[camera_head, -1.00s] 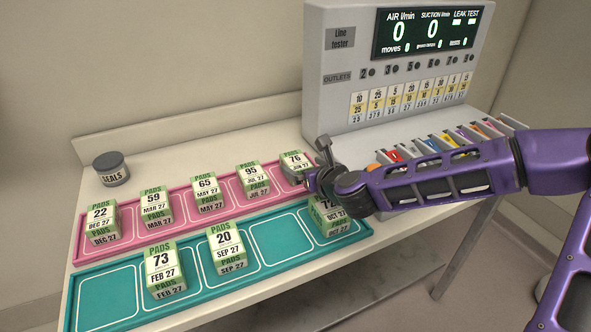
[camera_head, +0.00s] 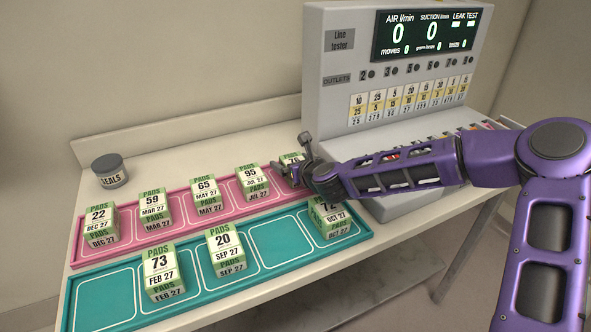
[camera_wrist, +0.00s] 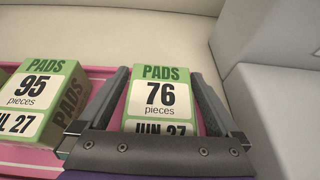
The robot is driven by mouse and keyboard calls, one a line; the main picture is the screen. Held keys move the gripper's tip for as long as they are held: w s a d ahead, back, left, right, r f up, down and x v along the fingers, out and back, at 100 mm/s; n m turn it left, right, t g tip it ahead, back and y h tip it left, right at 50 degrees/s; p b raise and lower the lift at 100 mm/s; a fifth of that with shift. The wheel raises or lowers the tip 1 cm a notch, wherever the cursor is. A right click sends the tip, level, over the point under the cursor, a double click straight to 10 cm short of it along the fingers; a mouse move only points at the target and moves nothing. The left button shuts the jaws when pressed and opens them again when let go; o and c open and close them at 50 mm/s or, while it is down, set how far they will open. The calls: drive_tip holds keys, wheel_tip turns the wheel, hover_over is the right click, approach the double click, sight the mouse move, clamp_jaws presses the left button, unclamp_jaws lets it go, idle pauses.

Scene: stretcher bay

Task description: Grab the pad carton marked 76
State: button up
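The pad carton marked 76 (camera_wrist: 160,98) stands upright at the right end of the pink tray (camera_head: 223,207). In the wrist view its green and white face shows between the two fingers of my gripper (camera_wrist: 162,85), with a visible gap on the left side and a narrower one on the right. The gripper is open around the carton. In the head view the gripper (camera_head: 297,160) hides most of the carton, and only a bit of its top (camera_head: 287,157) shows. The carton marked 95 (camera_wrist: 36,95) stands just left of the left finger.
Cartons marked 65 (camera_head: 206,190), 59 (camera_head: 154,203) and 22 (camera_head: 101,222) stand in the pink tray. The teal tray (camera_head: 107,297) in front holds 73 (camera_head: 162,268), 20 (camera_head: 226,248) and 72 (camera_head: 331,213). The grey line tester (camera_head: 345,85) stands close at right.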

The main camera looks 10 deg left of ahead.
drive_tip(key=c, duration=1.4)
